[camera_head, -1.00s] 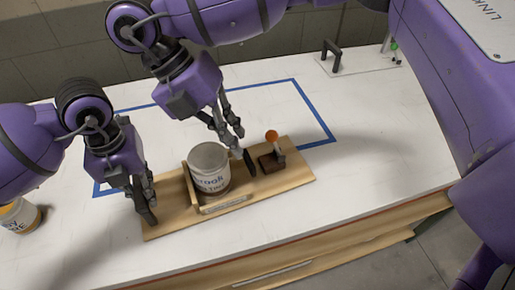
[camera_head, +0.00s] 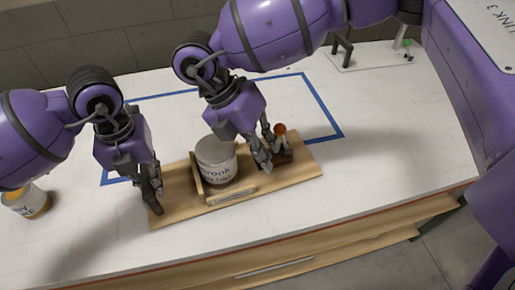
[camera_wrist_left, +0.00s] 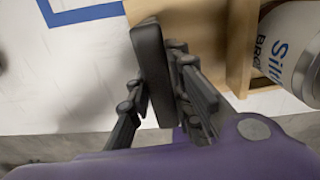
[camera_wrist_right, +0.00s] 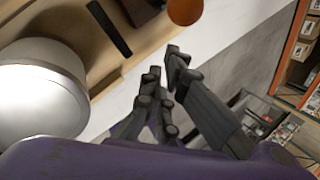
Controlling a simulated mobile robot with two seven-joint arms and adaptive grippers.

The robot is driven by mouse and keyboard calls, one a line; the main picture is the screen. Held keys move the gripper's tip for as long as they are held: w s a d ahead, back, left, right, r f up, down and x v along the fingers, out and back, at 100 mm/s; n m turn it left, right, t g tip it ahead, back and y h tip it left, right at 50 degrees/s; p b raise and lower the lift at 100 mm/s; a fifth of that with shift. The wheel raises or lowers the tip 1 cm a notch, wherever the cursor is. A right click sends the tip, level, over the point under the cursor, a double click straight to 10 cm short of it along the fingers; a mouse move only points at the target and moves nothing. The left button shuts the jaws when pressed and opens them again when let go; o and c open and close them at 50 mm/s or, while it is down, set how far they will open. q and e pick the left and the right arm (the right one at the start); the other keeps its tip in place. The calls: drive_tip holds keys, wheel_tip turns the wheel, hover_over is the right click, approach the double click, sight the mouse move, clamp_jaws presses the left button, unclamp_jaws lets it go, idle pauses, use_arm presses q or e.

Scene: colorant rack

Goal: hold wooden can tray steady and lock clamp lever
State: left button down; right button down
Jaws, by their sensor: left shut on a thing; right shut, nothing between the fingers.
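The wooden can tray (camera_head: 301,166) lies on the white table with a labelled can (camera_head: 216,166) standing in its walled part. The clamp lever (camera_head: 280,130) has an orange knob and stands upright on a dark base on the tray's right part. My right gripper (camera_head: 267,158) is shut and empty, between can and lever, just left of the lever. In the right wrist view the orange knob (camera_wrist_right: 185,10) is beyond its fingertips (camera_wrist_right: 164,64); contact is unclear.
A second can (camera_head: 25,202) stands at the table's far left. Blue tape (camera_head: 322,104) marks a rectangle behind the tray. A plate with a dark handle (camera_head: 343,50) sits at the back right. The table right of the tray is clear.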

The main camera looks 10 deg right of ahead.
drive_tip(key=shift+w+d+r, duration=0.2)
drive_tip(key=shift+w, duration=0.2)
drive_tip(key=shift+w+d+r, duration=0.15)
drive_tip(key=shift+w+d, duration=0.05)
drive_tip(key=shift+w, duration=0.2)
drive_tip(key=shift+w+d+r+y, duration=0.1)
drive_tip(key=shift+d+r+y, duration=0.3)
drive_tip(key=shift+d+y, duration=0.35)
drive_tip(key=d+r+n+g+y, duration=0.1)
drive_tip(key=d+y, duration=0.6)
drive_tip(key=d, duration=0.1)
drive_tip(key=shift+w+r, duration=0.2)
drive_tip(key=shift+w, duration=0.25)
idle(0.6)
drive_tip(key=shift+r, duration=0.1)
